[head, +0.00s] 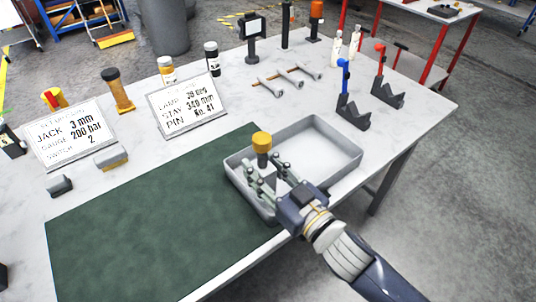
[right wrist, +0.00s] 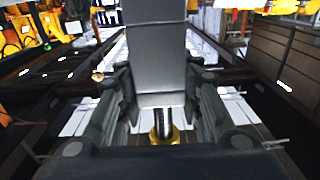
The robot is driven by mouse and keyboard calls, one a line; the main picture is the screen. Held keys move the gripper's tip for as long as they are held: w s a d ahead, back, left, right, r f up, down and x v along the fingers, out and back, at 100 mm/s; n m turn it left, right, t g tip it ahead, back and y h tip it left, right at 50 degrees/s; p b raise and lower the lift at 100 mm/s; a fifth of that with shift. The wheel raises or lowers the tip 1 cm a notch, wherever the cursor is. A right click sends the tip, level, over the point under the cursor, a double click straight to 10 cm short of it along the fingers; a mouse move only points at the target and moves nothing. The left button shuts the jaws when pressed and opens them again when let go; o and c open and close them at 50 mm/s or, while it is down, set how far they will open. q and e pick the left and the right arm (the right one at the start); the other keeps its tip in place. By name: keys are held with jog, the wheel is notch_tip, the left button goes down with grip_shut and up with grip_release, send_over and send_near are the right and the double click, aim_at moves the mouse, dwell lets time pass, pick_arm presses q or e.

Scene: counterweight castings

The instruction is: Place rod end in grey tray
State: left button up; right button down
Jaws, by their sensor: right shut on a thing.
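The rod end (head: 262,157) shows as a dark grey body with a yellow cap in the head view. My right gripper (head: 259,180) is shut on its lower part, which the fingers partly hide. It stands roughly upright above the left side of the grey tray (head: 343,168); I cannot tell whether it touches the tray. In the right wrist view, a grey block with a threaded, brass-coloured piece (right wrist: 163,133) sits between the fingers of my right gripper (right wrist: 160,105). The visible tray floor is empty. My left gripper is not in view.
A dark green mat (head: 150,225) lies left of the tray. Two sign plates (head: 188,108), several bottles and a yellow-brown cylinder (head: 118,90) stand behind. Metal links (head: 288,76) and two dark brackets with blue (head: 350,108) and red (head: 386,88) tops are beyond the tray.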

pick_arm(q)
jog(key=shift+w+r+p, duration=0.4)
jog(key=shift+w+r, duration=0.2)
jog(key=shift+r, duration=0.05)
pick_arm(e)
jog(key=w+f, duration=0.3)
jog(key=w, duration=0.3)
jog(key=shift+w+d+f, duration=0.2)
jog(key=shift+d+f, duration=0.1)
jog(key=shift+f, duration=0.1)
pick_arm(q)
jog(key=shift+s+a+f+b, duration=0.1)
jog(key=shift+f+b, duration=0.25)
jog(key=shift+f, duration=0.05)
pick_arm(e)
jog(key=shift+f, duration=0.65)
jog(key=c, duration=1.1)
grip_release()
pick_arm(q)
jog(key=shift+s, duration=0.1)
